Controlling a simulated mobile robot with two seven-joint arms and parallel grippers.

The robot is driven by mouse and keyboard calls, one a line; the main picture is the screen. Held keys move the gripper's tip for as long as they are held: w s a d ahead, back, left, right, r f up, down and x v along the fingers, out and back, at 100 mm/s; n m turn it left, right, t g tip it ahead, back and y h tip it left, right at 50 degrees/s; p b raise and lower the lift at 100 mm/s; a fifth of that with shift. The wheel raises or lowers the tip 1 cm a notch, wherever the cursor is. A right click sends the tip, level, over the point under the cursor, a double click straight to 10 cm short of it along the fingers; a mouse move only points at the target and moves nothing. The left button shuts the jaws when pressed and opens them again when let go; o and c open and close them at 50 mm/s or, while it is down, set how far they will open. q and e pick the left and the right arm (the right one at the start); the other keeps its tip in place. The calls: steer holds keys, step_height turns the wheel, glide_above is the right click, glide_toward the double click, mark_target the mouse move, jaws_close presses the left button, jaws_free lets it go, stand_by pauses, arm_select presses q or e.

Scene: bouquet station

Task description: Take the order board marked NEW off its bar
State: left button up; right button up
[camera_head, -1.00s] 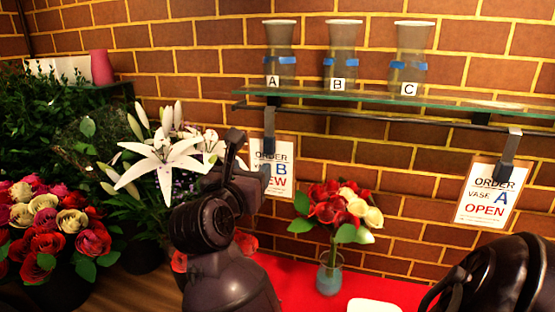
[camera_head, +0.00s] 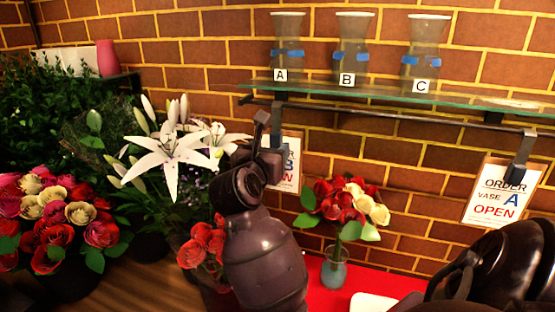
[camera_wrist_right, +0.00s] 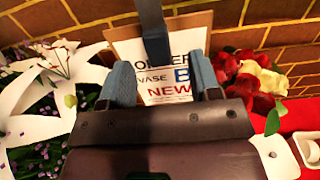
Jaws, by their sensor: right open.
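The order board marked NEW (camera_head: 290,176) hangs from a dark clip (camera_head: 277,112) on the bar (camera_head: 400,112) under the glass shelf. It reads ORDER, VASE B, NEW in the right wrist view (camera_wrist_right: 165,70). My right gripper (camera_head: 268,150) is in front of the board and covers its left part in the head view. In the right wrist view the two bluish fingers (camera_wrist_right: 162,85) are apart, one near each side of the board, with its printed face between them. I cannot tell whether they touch it. My left gripper is not in view.
A second board (camera_head: 500,195), ORDER VASE A OPEN, hangs at the right. Three vases marked A, B and C stand on the glass shelf (camera_head: 380,93). White lilies (camera_head: 168,158) are left of my right gripper. A small vase of roses (camera_head: 334,268) stands on the red mat below.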

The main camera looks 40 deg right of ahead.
mark_target(274, 145)
steer(key=x, duration=0.3)
steer(key=shift+w+d+f+p, duration=0.1)
steer(key=shift+w+d+p, duration=0.05)
steer(key=shift+p, duration=0.25)
jaws_close()
